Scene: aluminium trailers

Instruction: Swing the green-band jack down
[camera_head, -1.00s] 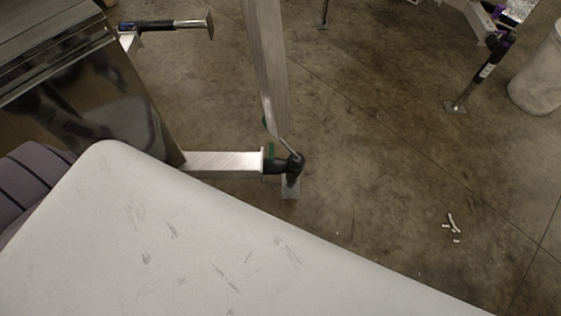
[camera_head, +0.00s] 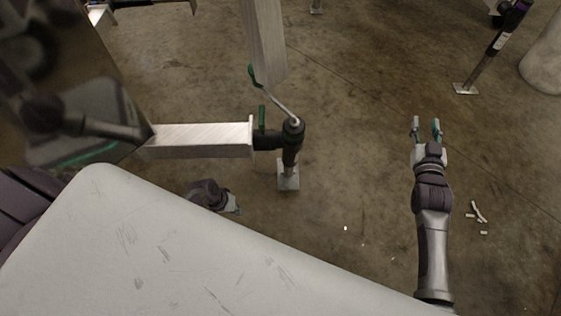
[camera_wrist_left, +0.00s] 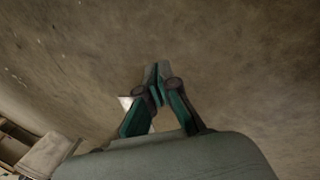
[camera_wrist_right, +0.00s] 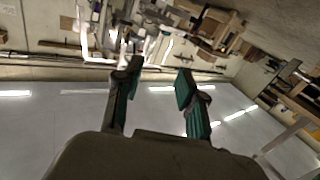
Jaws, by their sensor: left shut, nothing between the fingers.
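The jack (camera_head: 290,140) is a dark tube on the end of a square metal beam. It looks roughly upright, with a pale foot plate (camera_head: 288,176) below. I cannot tell whether the plate touches the floor. A green piece (camera_head: 262,117) stands at its mount, and a crank (camera_head: 275,93) with a green grip rises from its top. My left gripper (camera_head: 236,207) is low, left of the foot plate and apart from it, its arm mostly hidden. Its fingers look shut and empty in the left wrist view (camera_wrist_left: 157,83). My right gripper (camera_head: 426,122) is open and empty, right of the jack.
The metal beam (camera_head: 200,140) runs left from the jack. A tall metal post (camera_head: 264,40) stands behind the crank. Another dark jack with purple marks (camera_head: 495,45) is at the far right, beside a pale round container (camera_head: 545,65). Pale scraps (camera_head: 480,215) lie on the otherwise open floor.

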